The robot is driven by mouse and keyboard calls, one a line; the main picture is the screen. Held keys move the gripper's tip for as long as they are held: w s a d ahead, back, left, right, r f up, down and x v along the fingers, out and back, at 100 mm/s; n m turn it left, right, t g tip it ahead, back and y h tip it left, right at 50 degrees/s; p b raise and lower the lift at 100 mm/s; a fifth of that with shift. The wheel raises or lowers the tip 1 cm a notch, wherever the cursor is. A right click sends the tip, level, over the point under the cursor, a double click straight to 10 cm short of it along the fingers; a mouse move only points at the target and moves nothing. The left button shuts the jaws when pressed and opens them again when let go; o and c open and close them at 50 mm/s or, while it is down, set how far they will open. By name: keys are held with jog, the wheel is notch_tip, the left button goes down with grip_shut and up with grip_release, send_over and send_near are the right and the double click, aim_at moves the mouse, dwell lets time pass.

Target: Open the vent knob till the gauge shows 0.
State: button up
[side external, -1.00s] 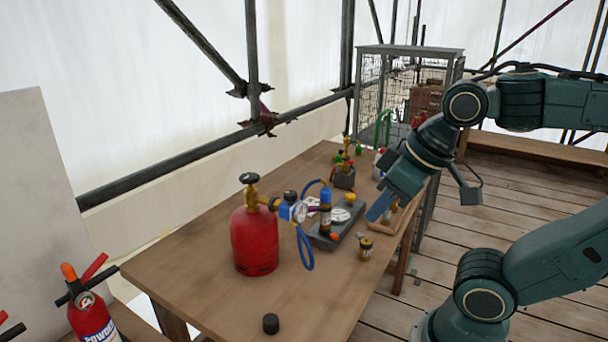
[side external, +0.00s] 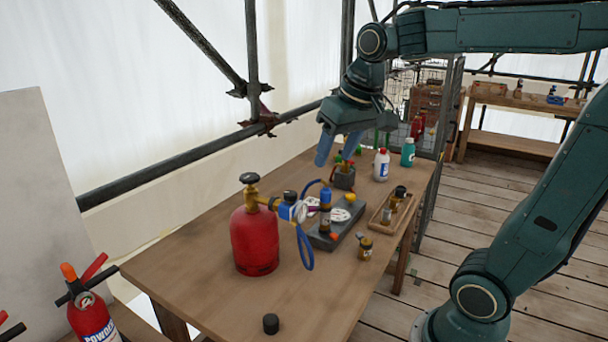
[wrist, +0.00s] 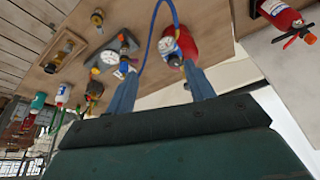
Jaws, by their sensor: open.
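No label shows which knob is the vent. A second round gauge (side external: 300,212) is on the fittings of the red gas bottle (side external: 255,240), which has a black top knob (side external: 249,178). Both gauges also show in the wrist view, at the block (wrist: 108,57) and by the bottle (wrist: 173,60); their readings are too small to tell. My gripper (side external: 338,152) is open and empty, above and behind the block.
A blue hose (side external: 305,250) loops from the bottle. A dark holder (side external: 344,178) with coloured tools stands just below my gripper. A wooden tray (side external: 390,220), brass jar (side external: 366,248) and two bottles stand on the right.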

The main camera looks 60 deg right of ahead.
jog(key=w+d+m+g, duration=0.1)
jog(key=w+d+m, duration=0.2)
jog(key=w+d, duration=0.55)
jog(key=m+g, duration=0.3)
jog(key=m, duration=0.5)
send_over(351, 195)
notch_tip(351, 195, down, 16)
jog(key=shift+r+y, duration=0.15)
jog(key=shift+y, duration=0.25)
notch_tip(351, 195, down, 14)
jog(key=shift+r, duration=0.1)
jog(key=c, duration=1)
